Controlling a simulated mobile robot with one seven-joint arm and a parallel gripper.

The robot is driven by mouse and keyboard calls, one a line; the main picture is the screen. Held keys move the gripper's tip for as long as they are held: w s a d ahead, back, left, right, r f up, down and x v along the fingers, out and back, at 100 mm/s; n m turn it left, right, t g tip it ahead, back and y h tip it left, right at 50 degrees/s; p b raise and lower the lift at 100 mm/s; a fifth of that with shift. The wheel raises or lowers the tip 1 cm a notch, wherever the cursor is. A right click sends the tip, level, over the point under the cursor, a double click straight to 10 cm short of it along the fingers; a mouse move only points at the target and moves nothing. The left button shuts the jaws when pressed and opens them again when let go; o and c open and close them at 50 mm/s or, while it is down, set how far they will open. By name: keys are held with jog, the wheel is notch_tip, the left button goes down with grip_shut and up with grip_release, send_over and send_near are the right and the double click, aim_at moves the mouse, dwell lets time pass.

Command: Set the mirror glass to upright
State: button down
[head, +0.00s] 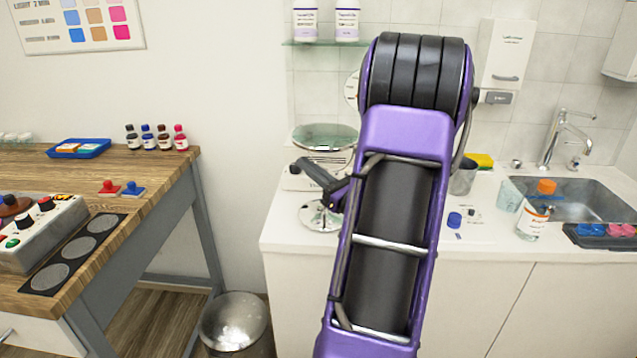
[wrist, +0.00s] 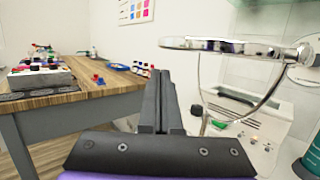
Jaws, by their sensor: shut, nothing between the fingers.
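The mirror glass (head: 325,137) is a round disc that lies nearly flat on top of a chrome stand at the left of the white counter. In the wrist view the glass (wrist: 215,45) shows almost edge-on, with a chrome hinge at its right end and a curved chrome stem below. Its round base (head: 318,216) rests on the counter; my gripper hides part of the stand in the head view. My gripper (head: 303,166) is shut and empty, in front of the mirror and below the glass. In the wrist view its fingers (wrist: 158,75) are apart from the glass, to its left.
A white box (wrist: 255,122) stands behind the mirror. A glass shelf (head: 330,43) with bottles hangs above. The wooden workbench (head: 150,168) is at the left, with a gap before the counter (head: 285,240). A bottle (head: 533,222) and sink (head: 590,205) are at the right.

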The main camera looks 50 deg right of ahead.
jog(key=shift+r, duration=0.95)
